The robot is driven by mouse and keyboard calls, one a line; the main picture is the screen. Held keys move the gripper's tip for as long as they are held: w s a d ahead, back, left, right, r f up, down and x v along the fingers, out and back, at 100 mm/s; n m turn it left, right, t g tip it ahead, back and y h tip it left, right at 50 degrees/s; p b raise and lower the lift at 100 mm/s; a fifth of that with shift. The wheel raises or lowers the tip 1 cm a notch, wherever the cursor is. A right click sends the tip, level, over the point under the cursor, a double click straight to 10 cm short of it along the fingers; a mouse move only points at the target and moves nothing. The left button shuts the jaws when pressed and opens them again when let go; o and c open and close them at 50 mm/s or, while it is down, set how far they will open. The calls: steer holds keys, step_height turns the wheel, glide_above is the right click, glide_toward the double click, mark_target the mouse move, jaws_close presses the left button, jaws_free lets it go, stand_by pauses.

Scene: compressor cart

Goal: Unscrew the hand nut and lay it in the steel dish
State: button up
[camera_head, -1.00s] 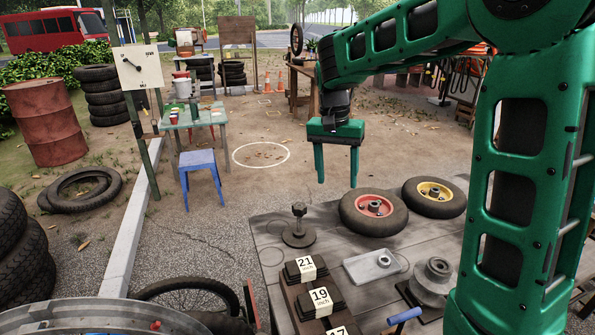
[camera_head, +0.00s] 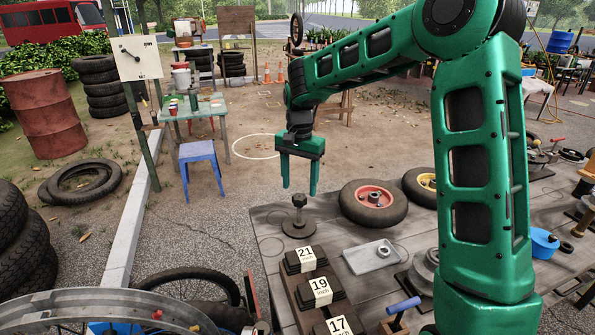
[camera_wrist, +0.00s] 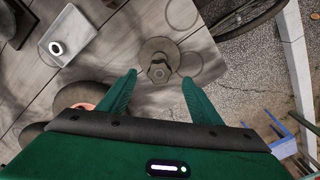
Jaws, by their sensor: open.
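A dark stand (camera_head: 298,228) with a round base and short upright post is on the grey workbench. A dark knob-like hand nut (camera_head: 299,200) sits at its top; whether it is threaded on cannot be seen. My green gripper (camera_head: 300,184) points down, open and empty, its fingertips near the nut's top in the head view. In the wrist view the nut (camera_wrist: 158,72) appears between the fingertips (camera_wrist: 159,78), seemingly still below them. The shallow rectangular steel dish (camera_head: 364,262) lies to the right on the bench, with a small light ring-like detail in it.
Wheels with red (camera_head: 374,194) and yellow hubs lie behind and to the right of the stand. Blocks marked 21 (camera_head: 306,259), 19 and 17 stand in front. A blue-handled tool (camera_head: 403,305) and a round metal part (camera_head: 424,268) are near the dish.

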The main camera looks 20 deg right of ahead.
mark_target(298, 196)
steer(key=shift+f, duration=1.7)
steer(key=shift+c, duration=0.4)
steer(key=c, duration=1.1)
steer(key=shift+a+n, duration=0.1)
steer(key=shift+n, duration=1.1)
steer(key=shift+c, duration=0.2)
steer(key=shift+n, duration=1.1)
steer(key=shift+n, duration=1.2)
steer(key=shift+a, duration=0.1)
